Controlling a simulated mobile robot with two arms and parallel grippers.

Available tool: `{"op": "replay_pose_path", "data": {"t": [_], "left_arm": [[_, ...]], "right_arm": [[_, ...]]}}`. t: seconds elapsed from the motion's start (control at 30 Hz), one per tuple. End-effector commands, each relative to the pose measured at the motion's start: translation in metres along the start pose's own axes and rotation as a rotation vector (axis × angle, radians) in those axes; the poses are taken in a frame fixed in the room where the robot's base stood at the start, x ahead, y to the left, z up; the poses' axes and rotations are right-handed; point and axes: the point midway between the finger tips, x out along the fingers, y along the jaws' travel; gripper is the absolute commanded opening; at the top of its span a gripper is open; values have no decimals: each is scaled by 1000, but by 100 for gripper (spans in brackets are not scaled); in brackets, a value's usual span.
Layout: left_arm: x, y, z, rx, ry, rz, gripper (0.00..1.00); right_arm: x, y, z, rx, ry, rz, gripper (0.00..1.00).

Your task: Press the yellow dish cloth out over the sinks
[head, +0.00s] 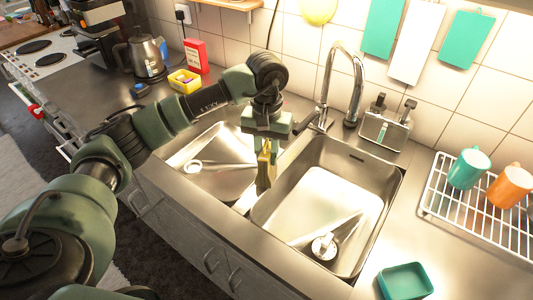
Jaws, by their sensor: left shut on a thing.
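My left gripper (266,146) points down above the divider between the two sinks. It is shut on the yellow dish cloth (264,168), which hangs narrow and bunched below the fingers. The small left sink (190,145) is partly hidden behind my left arm. The large right sink (335,195) is open to view and looks empty apart from its drain fitting. The cloth hangs near the left edge of the large sink; I cannot tell whether it touches the divider. My right gripper is not in view.
A tall faucet (325,85) stands behind the sinks, with a steel caddy (384,131) beside it. A wire rack (438,205) with a teal mug (468,168) and an orange mug (510,187) is at right. A teal dish (405,281) sits at the front. A kettle (146,57) stands at left.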

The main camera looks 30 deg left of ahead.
Motion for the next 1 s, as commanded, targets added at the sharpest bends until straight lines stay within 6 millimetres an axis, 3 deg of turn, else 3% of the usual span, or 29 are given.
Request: {"op": "replay_pose_path", "data": {"t": [1.0], "left_arm": [[10, 0, 0, 0, -1, -1, 0]], "right_arm": [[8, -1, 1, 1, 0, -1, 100]]}}
